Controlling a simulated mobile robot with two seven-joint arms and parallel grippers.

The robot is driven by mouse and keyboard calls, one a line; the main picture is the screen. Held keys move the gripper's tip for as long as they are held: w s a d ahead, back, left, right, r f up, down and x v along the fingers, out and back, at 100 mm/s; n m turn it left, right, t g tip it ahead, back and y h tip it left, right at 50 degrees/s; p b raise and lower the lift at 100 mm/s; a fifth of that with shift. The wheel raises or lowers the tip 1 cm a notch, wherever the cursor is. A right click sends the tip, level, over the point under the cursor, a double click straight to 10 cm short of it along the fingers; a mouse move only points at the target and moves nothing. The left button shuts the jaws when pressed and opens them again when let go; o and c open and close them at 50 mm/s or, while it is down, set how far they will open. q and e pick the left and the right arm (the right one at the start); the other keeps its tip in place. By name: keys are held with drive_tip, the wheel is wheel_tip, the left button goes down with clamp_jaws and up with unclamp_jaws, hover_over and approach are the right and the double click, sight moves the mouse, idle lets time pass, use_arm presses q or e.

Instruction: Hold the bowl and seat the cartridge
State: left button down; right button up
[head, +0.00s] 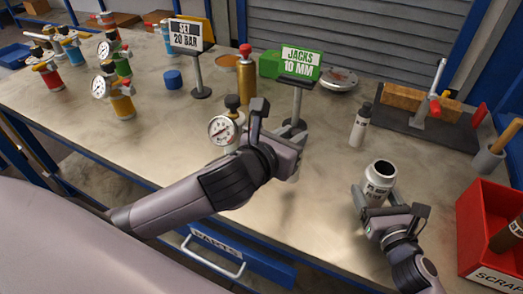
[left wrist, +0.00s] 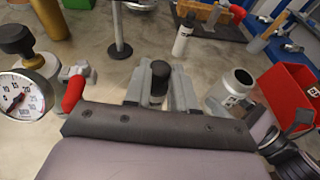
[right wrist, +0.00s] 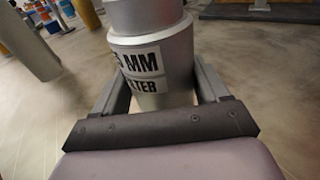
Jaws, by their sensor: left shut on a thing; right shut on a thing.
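The bowl (head: 380,173) is an open-topped silver-grey cup with a black-on-white label, at the right front of the bench. My right gripper (head: 375,200) is shut around its side. In the right wrist view the bowl (right wrist: 150,55) stands upright between the fingers. My left gripper (left wrist: 160,95) is shut on a small dark cylinder (left wrist: 160,72), which I take to be the cartridge. In the head view my left gripper (head: 293,165) is left of the bowl and apart from it, and the hand hides the cartridge.
A pressure gauge assembly (head: 224,130) stands close behind my left arm. A white bottle (head: 360,128) stands behind the bowl. A red scrap bin (head: 485,225) is at right. Bench between the hands is clear.

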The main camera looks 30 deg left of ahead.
use_arm(q)
drive_tip(key=w+d+r+m+h, duration=0.2)
drive_tip(key=w+d+r+h, duration=0.15)
drive_tip(key=d+r, duration=0.4)
wheel_tip(320, 180, up, 10)
drive_tip(key=m+g+h, duration=0.2)
drive_tip(key=m, duration=0.1)
hover_over(377, 173)
drive_tip(key=shift+w+f, duration=0.1)
drive_tip(key=shift+f, duration=8.8)
drive_tip(key=c, duration=0.8)
unclamp_jaws()
drive_tip(key=shift+c, duration=0.2)
